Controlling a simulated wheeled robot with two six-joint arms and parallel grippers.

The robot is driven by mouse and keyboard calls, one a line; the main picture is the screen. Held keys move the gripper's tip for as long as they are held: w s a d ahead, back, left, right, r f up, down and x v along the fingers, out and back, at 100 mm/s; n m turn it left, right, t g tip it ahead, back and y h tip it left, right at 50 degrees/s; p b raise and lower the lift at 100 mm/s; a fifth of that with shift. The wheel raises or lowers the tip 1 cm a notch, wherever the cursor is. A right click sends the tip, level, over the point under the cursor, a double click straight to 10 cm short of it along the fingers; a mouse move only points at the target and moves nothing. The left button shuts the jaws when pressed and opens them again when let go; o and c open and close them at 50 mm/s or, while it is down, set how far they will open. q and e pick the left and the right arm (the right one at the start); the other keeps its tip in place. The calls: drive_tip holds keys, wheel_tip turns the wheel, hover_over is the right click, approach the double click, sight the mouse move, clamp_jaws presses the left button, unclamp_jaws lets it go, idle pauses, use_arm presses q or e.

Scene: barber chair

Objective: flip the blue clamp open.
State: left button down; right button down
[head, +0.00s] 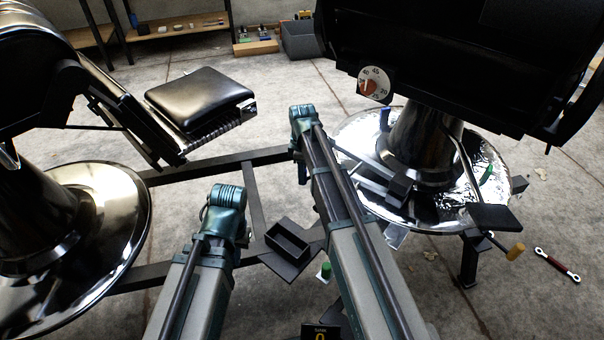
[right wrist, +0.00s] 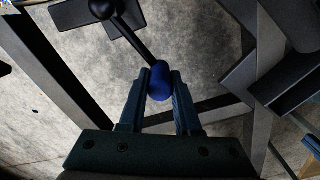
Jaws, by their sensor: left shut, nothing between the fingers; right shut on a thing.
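In the right wrist view, the blue knob (right wrist: 160,80) is a rounded blue end on a thin black lever. The lever runs up and left from the knob to a dark ball-like joint (right wrist: 102,9) at the top edge. My right gripper (right wrist: 159,88) is shut with a finger on each side of the knob. My left gripper's fingers do not show in either view.
Two barber chairs on shiny round bases, left (head: 128,215) and right (head: 358,135), flank a dark floor frame (head: 250,190). A small black tray (head: 288,241) sits between my arms. A dial (head: 374,84) hangs at upper right. A wrench (head: 557,265) lies on the floor at right.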

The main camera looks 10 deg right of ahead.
drive_tip(key=c, duration=0.6)
unclamp_jaws()
drive_tip(key=shift+s+d, duration=0.15)
drive_tip(key=shift+r, duration=0.15)
drive_tip(key=shift+r+p, duration=0.55)
drive_tip(key=shift+p, duration=0.15)
wheel_tip(320, 180, up, 12)
drive_tip(key=p, duration=1.2)
drive_tip(key=shift+r, duration=0.25)
